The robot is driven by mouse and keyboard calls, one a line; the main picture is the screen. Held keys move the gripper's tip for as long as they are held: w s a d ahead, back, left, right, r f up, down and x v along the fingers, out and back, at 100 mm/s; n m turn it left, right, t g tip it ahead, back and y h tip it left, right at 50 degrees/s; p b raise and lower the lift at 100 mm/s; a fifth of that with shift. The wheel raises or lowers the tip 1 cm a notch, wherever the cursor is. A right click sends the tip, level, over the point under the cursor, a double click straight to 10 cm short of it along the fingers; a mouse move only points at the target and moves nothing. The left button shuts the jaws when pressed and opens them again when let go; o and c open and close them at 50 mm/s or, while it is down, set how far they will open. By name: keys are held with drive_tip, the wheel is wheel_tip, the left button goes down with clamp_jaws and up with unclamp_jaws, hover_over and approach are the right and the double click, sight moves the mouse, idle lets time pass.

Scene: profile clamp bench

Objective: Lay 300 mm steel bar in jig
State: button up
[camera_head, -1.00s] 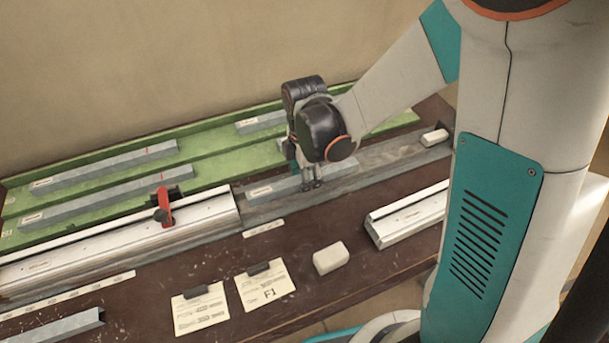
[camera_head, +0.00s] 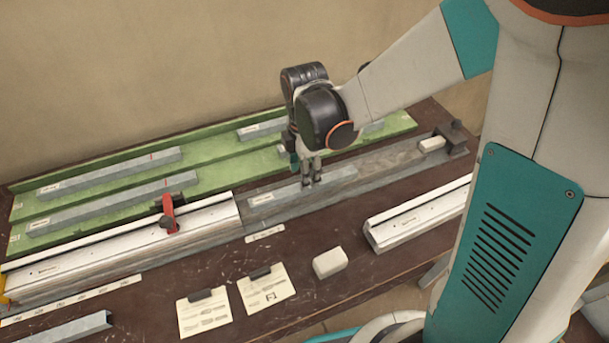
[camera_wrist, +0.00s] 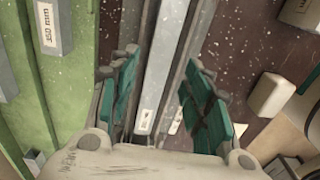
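A grey steel bar (camera_head: 338,179) with a white label at its left end lies lengthwise in the jig channel (camera_head: 392,160), against the end of the silver profile section. The label is too small to read. My gripper (camera_head: 312,182) points down just above the middle of the bar. In the wrist view the bar (camera_wrist: 168,65) runs between the two teal-padded fingers of my gripper (camera_wrist: 163,65). The fingers are spread, with a gap showing on both sides of the bar.
A red clamp lever (camera_head: 168,212) stands on the silver profile (camera_head: 100,253) at left. Other bars (camera_head: 110,173) lie on the green rack (camera_head: 215,150) behind. A pale block (camera_head: 330,262) and cards (camera_head: 204,314) lie in front. A dark end stop (camera_head: 452,138) is at right.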

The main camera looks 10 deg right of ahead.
wheel_tip(320, 180, up, 7)
drive_tip(key=p, duration=0.2)
drive_tip(key=s+d+r+m+t, duration=0.7)
drive_tip(key=s+d+r+m, duration=0.3)
drive_tip(key=m, duration=1)
drive_tip(key=shift+s+r, duration=0.85)
drive_tip(key=shift+s, duration=0.35)
